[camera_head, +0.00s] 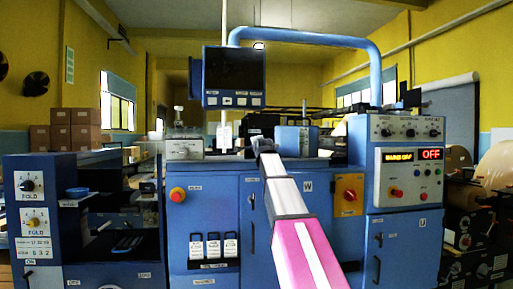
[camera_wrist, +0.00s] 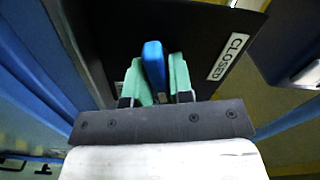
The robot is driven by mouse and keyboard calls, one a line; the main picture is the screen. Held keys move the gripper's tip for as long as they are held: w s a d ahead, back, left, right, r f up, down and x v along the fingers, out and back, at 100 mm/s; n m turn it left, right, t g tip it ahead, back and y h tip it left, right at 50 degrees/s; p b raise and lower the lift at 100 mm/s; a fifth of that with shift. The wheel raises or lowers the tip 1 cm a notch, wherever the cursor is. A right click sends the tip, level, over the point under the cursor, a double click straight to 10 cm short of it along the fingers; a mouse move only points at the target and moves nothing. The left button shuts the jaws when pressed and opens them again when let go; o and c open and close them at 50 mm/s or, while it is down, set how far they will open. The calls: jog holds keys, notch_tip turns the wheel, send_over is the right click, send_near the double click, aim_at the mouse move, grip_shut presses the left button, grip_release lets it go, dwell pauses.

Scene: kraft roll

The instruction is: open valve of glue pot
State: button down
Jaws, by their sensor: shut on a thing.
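In the wrist view, my gripper (camera_wrist: 154,72) has its two green fingers on either side of a blue lever (camera_wrist: 153,62), shut on it. The lever looks like the valve's handle and stands against a dark plate (camera_wrist: 110,25). A white label reading CLOSED (camera_wrist: 229,57) is on that plate, to the right of the lever. In the head view, my arm reaches to the machine's top, and its end hides the lever. A blue box-like vessel (camera_head: 297,138) stands just right of the arm's end; I cannot tell whether it is the glue pot.
The blue machine cabinet (camera_head: 213,225) fills the middle. A control panel (camera_head: 408,160) reading OFF stands at the right, and a dark screen (camera_head: 233,70) hangs above. A blue pipe (camera_head: 315,39) arches over the work area. A fold unit (camera_head: 33,215) is at the left.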

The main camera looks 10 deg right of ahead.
jog(key=shift+f+m, duration=0.15)
jog(key=shift+m, duration=1.35)
jog(key=c, duration=1.1)
grip_release()
jog(key=shift+s, duration=0.15)
jog(key=s, duration=1)
jog(key=shift+s, duration=0.35)
